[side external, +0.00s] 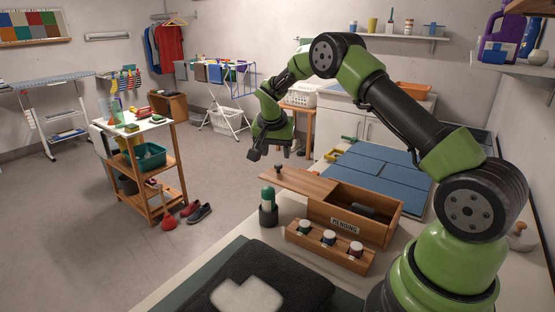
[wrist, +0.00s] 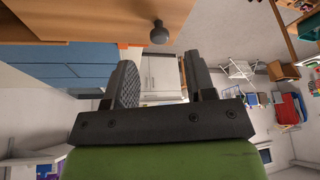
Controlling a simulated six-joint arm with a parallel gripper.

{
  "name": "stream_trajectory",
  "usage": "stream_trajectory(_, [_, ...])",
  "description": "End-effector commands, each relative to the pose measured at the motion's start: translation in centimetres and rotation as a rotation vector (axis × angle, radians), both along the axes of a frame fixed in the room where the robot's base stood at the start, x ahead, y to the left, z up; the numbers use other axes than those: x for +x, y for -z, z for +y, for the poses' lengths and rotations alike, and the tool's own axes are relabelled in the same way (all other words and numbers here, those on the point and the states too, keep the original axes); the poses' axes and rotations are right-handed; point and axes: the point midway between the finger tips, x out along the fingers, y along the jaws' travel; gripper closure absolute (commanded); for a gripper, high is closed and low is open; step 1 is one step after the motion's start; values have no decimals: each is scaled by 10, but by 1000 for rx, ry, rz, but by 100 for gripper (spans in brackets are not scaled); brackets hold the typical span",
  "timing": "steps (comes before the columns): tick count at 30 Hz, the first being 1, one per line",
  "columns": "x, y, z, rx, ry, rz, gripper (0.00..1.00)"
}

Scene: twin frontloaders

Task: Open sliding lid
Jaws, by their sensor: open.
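The wooden box (side external: 386,233) labelled "MENDING" stands on the worktop in the side external view. Its flat wooden lid (side external: 305,187) sticks out past the box's left end, and the right part of the box is uncovered, showing a dark item (side external: 366,211) inside. A dark round knob (side external: 278,169) stands on the lid's left end. My gripper (side external: 268,152) is open and empty, above and to the left of the knob. In the wrist view, the lid (wrist: 80,20) and knob (wrist: 159,33) show at the top, beyond my spread fingers (wrist: 160,80) and apart from them.
A wooden rack of thread spools (side external: 300,238) sits in front of the box. Blue panels (side external: 375,168) lie behind the box. Dark folded cloth (side external: 265,282) lies at the front.

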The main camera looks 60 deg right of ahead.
Motion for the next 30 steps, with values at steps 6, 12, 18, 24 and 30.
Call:
stream_trajectory(6, [-5,-35,13,-1,0,-3,50])
stream_trajectory(12, [-8,-45,17,1,0,1,50])
stream_trajectory(18, [-8,-45,17,0,1,2,50])
stream_trajectory(24, [-8,-46,18,1,-1,0,50])
stream_trajectory(30, [-19,-84,41,25,-79,-29,50])
